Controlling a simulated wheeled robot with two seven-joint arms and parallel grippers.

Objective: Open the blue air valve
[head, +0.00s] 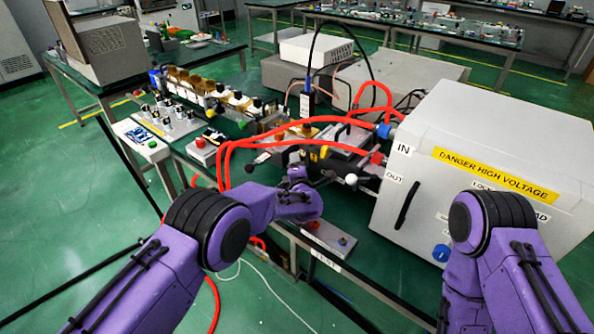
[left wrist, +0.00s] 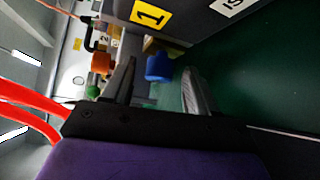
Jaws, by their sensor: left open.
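The blue air valve (left wrist: 160,67) shows in the left wrist view as a blue knob below a dark block with a yellow "1" label (left wrist: 149,15). My left gripper (left wrist: 159,80) is open, with one finger on each side of the knob in the picture. I cannot tell whether either finger touches it. In the head view my left gripper (head: 298,177) is over the front of the bench, and I cannot make out the valve there. My right arm is at the lower right, with its gripper out of view.
An orange knob (left wrist: 102,62) and a green knob (left wrist: 92,91) lie left of the left finger. Red hoses (head: 226,150) loop over the bench near my left arm. A white high-voltage box (head: 480,150) stands on the right.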

